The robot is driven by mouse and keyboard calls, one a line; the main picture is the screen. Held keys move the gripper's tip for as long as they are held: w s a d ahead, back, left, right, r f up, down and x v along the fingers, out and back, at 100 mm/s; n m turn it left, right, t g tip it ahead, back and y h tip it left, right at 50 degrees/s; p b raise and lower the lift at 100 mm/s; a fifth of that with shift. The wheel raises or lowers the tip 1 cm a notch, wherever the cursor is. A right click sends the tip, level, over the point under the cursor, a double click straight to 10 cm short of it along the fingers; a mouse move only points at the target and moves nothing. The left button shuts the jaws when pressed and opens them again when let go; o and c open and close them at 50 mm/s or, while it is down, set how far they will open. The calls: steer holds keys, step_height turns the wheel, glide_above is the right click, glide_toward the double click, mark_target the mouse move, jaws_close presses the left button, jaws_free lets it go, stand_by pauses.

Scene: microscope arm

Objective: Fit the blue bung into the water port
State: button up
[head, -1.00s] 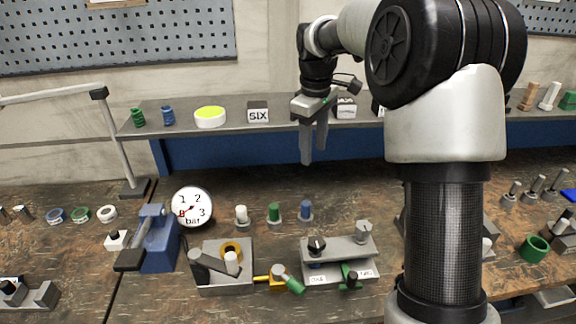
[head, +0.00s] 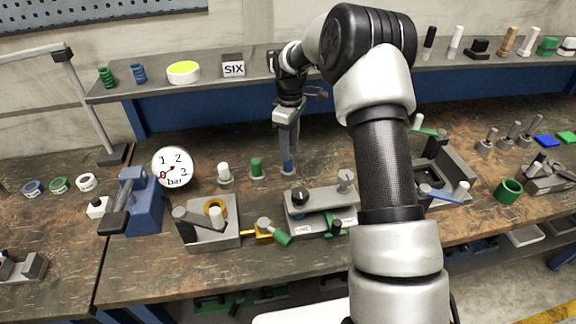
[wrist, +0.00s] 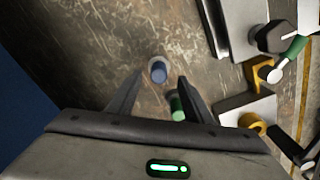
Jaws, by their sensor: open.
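The blue bung (head: 288,168) stands upright on a small pale base on the bench, at the right end of a row with a green bung (head: 257,168) and a white one (head: 224,173). My gripper (head: 286,152) points down just above the blue bung, and is open. In the wrist view the blue bung (wrist: 158,72) shows between the fingertips (wrist: 160,80), with the green bung (wrist: 178,108) close to the right finger. A grey block with two labels (head: 318,212) stands in front of the bungs. Its labels are too small to read surely, so I cannot tell the water port.
A grey block with a yellow ring (head: 228,235) and a brass fitting with a green handle (head: 262,232) lie left of the labelled block. A pressure gauge (head: 172,168) and blue clamp (head: 140,205) stand further left. A shelf (head: 205,82) runs behind my gripper.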

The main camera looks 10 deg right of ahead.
mark_target(288, 166)
steer(key=f, duration=0.5)
steer(key=shift+w+a+f+p, duration=0.2)
steer(key=shift+w+f+p, duration=0.05)
steer(key=shift+f+p, duration=0.05)
steer(key=c, duration=1.1)
jaws_close()
steer(key=shift+r, duration=0.2)
